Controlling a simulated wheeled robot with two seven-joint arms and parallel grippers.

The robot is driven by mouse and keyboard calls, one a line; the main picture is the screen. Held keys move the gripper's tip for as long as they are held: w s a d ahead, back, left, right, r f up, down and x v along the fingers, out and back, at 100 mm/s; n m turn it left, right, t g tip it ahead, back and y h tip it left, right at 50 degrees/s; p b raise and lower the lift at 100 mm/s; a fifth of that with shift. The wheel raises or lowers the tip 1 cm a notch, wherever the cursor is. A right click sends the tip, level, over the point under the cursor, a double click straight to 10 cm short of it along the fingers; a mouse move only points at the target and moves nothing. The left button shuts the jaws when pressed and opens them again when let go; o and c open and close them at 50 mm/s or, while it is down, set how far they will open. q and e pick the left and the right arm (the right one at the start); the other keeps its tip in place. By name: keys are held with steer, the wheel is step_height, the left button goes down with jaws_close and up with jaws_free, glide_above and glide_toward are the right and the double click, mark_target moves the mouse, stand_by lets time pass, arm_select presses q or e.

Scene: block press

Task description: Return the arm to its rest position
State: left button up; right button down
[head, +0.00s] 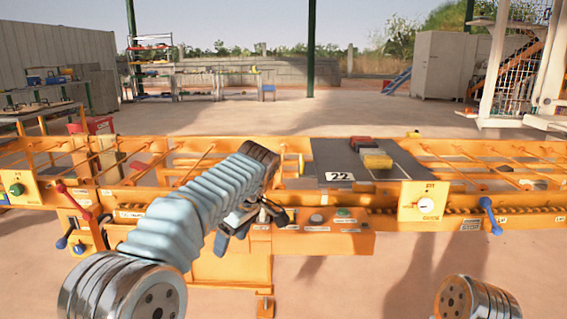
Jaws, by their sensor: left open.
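My left arm comes in from the lower left in a pale blue ribbed sleeve and reaches over the front of the orange machine (320,244). My left gripper (262,217) is open, close to the front control panel, and partly hidden by its own wrist. I see nothing between its fingers, though they are small and dark here. Of my right arm only a metal joint shows at the bottom right; its gripper is out of view.
A dark plate (325,160) marked 22 carries a red block (361,143) and a yellow block (378,162). The floor in front is mostly clear.

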arm_select(q)
steer(key=s+f+m+g+h, duration=0.3)
steer(key=f+m, duration=0.4)
steer(key=f, duration=2.3)
steer(key=s+f+m+t+h, duration=0.1)
steer(key=s+f+m+h, duration=0.15)
steer(key=s+f, duration=0.8)
steer(key=s+f+h, duration=0.1)
steer(key=s+f, duration=0.1)
steer(key=s, duration=0.5)
steer(key=s+f+h, duration=0.1)
steer(key=s+f, duration=0.2)
steer(key=s, duration=0.4)
steer(key=shift+s+d+f+m+t, duration=0.25)
steer(key=shift+d+f+m+t, duration=0.05)
steer(key=shift+d+m+t, duration=0.15)
steer(key=shift+h, duration=0.25)
